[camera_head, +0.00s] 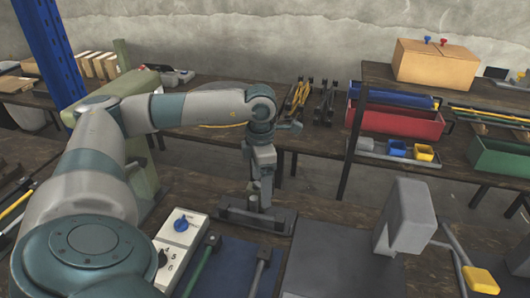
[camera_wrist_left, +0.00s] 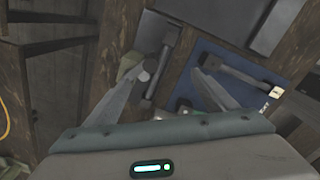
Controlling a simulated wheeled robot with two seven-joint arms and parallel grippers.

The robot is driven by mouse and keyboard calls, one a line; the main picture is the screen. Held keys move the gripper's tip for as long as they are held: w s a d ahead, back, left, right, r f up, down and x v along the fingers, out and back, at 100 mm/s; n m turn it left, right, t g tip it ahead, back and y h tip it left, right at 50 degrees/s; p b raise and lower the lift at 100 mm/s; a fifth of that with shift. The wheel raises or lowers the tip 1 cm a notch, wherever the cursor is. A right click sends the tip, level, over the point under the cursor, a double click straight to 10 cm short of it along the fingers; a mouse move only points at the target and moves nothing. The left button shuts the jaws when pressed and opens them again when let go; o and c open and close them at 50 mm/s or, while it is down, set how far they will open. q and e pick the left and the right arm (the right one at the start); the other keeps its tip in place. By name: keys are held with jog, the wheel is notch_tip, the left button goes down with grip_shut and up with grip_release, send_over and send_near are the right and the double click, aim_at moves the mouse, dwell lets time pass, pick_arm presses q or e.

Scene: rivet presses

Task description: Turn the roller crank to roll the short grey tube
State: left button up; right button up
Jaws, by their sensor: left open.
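My left gripper (camera_head: 262,190) points down over a low dark metal fixture (camera_head: 275,222) at the bench's back edge. In the left wrist view its two fingers (camera_wrist_left: 166,76) are spread, with a dark bar with a blocky head (camera_wrist_left: 169,40) seen between and beyond them. Nothing is held, and I cannot tell whether the fingers touch anything. A yellow-ended crank-like handle (camera_head: 480,279) is at the lower right in the head view; I cannot tell whether it is the roller crank. I cannot pick out the short grey tube. My right gripper is not in view.
A blue mat (camera_head: 226,268) holds a green-handled tool (camera_head: 200,268) and a dark-handled tool (camera_head: 259,268). A white control box (camera_head: 182,230) stands left of it. A grey press-like block (camera_head: 407,215) rises from a dark plate (camera_head: 340,262) on the right. Shelves with bins stand behind.

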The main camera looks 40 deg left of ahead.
pick_arm(q)
jog(key=shift+s+a+f, duration=0.1)
jog(key=shift+a+f, duration=0.1)
jog(key=shift+f, duration=1)
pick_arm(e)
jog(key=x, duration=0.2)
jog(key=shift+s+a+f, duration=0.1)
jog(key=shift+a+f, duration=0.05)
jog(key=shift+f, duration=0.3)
pick_arm(q)
notch_tip(320, 180, up, 7)
jog(key=p, duration=0.4)
jog(key=shift+d+r, duration=0.15)
jog(key=shift+r, duration=0.05)
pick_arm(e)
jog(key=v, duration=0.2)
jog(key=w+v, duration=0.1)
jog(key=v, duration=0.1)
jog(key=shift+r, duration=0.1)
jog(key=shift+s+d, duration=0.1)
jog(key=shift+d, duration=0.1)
